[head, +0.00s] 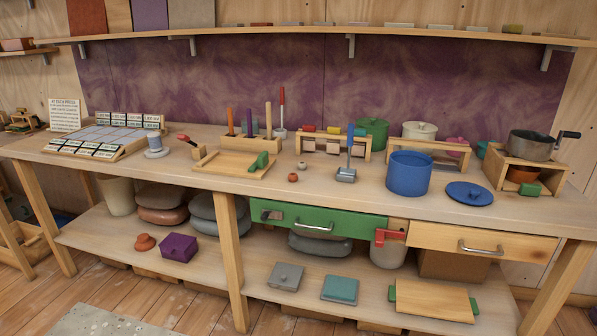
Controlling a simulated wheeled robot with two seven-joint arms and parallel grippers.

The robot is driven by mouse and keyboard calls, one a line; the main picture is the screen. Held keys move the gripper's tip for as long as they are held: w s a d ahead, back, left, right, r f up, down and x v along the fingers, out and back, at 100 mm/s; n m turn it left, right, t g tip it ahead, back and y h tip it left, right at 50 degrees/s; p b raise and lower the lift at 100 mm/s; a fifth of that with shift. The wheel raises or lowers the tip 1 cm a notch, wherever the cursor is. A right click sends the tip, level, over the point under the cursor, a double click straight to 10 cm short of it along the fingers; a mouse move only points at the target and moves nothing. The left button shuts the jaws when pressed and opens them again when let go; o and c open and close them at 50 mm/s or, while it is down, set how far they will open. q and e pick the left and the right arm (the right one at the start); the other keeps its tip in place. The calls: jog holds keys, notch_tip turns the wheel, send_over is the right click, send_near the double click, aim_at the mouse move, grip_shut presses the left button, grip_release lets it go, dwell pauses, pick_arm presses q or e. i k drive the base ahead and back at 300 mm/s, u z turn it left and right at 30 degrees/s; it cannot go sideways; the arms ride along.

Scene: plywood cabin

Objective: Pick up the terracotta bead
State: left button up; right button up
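The nearer one (293,177) looks like the terracotta bead. The other (302,165) sits just behind it and to the right; it is too small to tell its exact shape and colour. Both stand clear of the wooden tray to their left. Neither of my grippers is in view.
A wooden tray with a green piece (262,162) is left of the beads. A grey-blue tool with an upright handle (346,174) and a blue pot (409,174) stand to the right. The bench front before the beads is clear, above a green drawer (330,222).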

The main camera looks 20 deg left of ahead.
aim_at(292, 177)
jog(key=u, duration=0.45)
jog(key=i, duration=0.6)
jog(key=u, duration=0.5)
